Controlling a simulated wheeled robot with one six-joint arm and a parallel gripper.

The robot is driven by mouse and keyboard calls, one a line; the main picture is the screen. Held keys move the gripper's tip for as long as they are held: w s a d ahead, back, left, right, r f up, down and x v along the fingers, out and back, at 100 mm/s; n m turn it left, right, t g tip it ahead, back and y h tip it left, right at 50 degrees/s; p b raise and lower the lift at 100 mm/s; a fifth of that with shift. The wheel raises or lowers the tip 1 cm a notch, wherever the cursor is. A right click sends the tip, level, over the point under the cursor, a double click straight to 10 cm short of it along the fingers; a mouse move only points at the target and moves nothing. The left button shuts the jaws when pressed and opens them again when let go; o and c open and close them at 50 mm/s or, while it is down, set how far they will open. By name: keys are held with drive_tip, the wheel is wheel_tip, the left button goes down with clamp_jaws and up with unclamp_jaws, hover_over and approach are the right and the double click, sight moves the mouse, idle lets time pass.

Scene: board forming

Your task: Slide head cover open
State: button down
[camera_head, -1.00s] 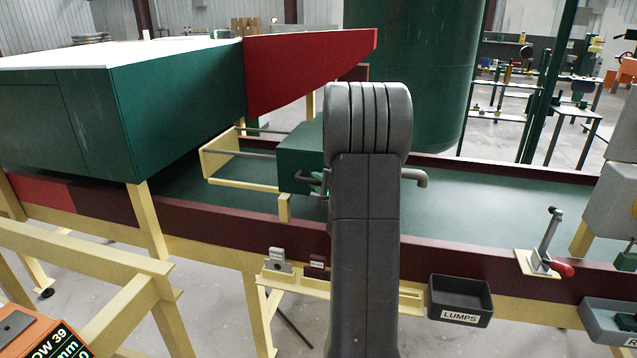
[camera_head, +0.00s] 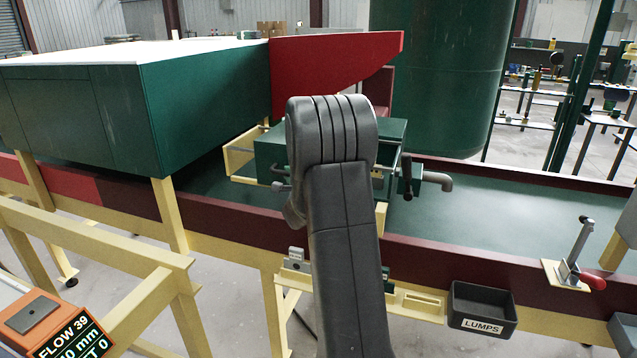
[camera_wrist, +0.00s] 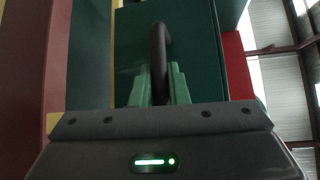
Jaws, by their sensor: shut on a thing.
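The head cover is a dark green box (camera_head: 268,153) beside a cream rail frame, over the belt trough. My arm hides its middle in the head view. In the wrist view the dark green panel (camera_wrist: 195,35) fills the middle, with a dark bar handle (camera_wrist: 158,45) standing out from it. My gripper (camera_wrist: 158,82) has green fingers on both sides of this handle and is shut on it. In the head view the fingers are hidden behind my arm. More green casing (camera_head: 392,137) shows right of my arm, beside a grey elbow pipe (camera_head: 438,180).
A large green housing (camera_head: 200,115) with a red end panel (camera_head: 335,70) stands at upper left. A black lever (camera_head: 407,175) is by the pipe. A black LUMPS bin (camera_head: 482,305) and a red-handled clamp (camera_head: 578,255) sit along the right rail.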

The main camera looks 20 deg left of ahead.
drive_tip(key=a+b, duration=0.2)
drive_tip(key=a, duration=0.9)
drive_tip(key=shift+w, duration=0.15)
drive_tip(key=c, duration=1.4)
unclamp_jaws()
drive_tip(key=b+v, duration=0.3)
drive_tip(key=v, duration=1.1)
drive_tip(key=shift+w+a, duration=0.1)
drive_tip(key=p, duration=0.3)
approach(257, 169)
drive_tip(key=a, duration=0.1)
drive_tip(key=w+a, duration=0.1)
drive_tip(key=a, duration=0.1)
drive_tip(key=w+a+r, duration=0.1)
drive_tip(key=shift+w+a, duration=0.2)
